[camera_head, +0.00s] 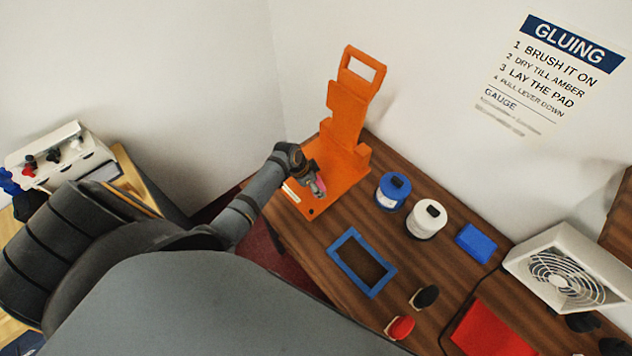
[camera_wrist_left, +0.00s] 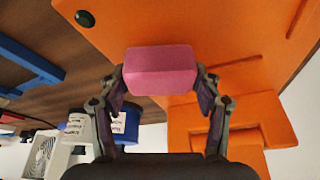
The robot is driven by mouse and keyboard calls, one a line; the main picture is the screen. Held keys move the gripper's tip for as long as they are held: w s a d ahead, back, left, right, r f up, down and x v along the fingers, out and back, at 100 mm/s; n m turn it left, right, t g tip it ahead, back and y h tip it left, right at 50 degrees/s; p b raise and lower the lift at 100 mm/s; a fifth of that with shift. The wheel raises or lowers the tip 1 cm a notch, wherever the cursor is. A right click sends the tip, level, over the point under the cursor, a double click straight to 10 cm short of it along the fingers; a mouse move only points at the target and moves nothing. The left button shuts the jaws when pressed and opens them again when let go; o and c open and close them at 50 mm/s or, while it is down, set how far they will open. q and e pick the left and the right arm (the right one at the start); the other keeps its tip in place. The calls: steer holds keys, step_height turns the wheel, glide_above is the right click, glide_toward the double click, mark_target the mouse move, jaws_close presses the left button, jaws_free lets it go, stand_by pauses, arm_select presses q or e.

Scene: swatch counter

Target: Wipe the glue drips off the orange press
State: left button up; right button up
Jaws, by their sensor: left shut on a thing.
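The orange press (camera_head: 341,130) stands at the back left of the wooden counter, its upright and handle raised above a flat base. My left gripper (camera_head: 318,187) is over the press base. It is shut on a pink block (camera_wrist_left: 161,71), perhaps a sponge, which also shows small in the head view (camera_head: 321,184). In the left wrist view the press (camera_wrist_left: 230,45) fills the area behind the block, with a dark round spot (camera_wrist_left: 85,18) near its corner. I cannot tell whether the block touches the base. No glue drips are clearly visible. My right gripper is not in view.
A blue tub (camera_head: 391,191) and a white tub (camera_head: 427,219) stand right of the press. A blue frame (camera_head: 342,245), a blue block (camera_head: 476,242), red and black round-headed items, a red panel (camera_head: 492,330) and a white fan (camera_head: 566,270) are farther right. A wall sign hangs behind.

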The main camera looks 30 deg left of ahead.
arm_select(q)
steer(key=shift+w+r, duration=0.1)
steer(key=shift+r, duration=2.45)
steer(key=shift+r, duration=1.55)
